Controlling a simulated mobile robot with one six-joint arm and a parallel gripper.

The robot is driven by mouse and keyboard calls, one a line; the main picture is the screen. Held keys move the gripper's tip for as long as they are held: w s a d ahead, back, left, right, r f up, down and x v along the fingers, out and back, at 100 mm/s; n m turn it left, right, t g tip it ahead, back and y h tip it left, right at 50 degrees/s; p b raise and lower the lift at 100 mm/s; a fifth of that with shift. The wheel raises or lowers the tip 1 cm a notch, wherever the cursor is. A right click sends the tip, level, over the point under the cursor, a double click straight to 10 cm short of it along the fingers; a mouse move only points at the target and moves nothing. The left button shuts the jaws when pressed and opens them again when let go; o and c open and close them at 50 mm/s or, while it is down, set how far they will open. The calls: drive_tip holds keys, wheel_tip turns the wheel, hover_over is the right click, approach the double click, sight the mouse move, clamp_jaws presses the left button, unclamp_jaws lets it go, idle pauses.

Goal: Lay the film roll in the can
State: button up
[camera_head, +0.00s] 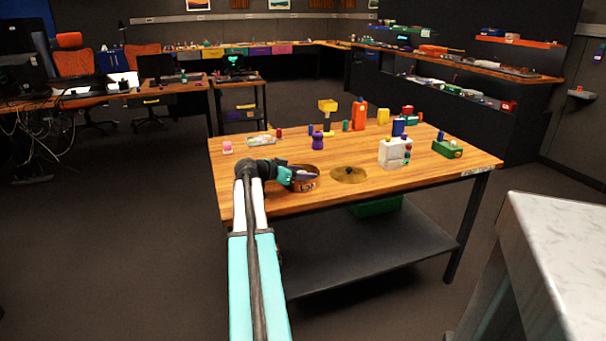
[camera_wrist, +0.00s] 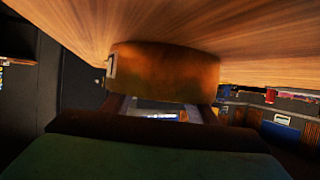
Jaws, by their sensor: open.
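A round, open copper-brown can (camera_head: 306,187) stands near the front edge of the wooden table. In the wrist view its curved wall (camera_wrist: 165,72) fills the middle, with a light handle-like piece at its left side. My gripper (camera_head: 303,175) is at the can's rim in the head view and partly hides its opening. In the wrist view my open gripper (camera_wrist: 163,110) shows dark fingers close to the wall; whether they touch it I cannot tell. I cannot pick out the film roll for certain; the can's inside is dark.
A flat brass disc (camera_head: 349,175) with a dark knob lies right of the can. A white box (camera_head: 394,152) and a green block (camera_head: 447,149) stand farther right. A purple bottle (camera_head: 318,141) and a tray (camera_head: 262,140) are behind. The table's front left is clear.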

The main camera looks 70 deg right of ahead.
drive_tip(key=shift+f, duration=0.15)
drive_tip(key=v, duration=1.2)
drive_tip(key=shift+r+p, duration=0.3)
drive_tip(key=shift+p, duration=0.05)
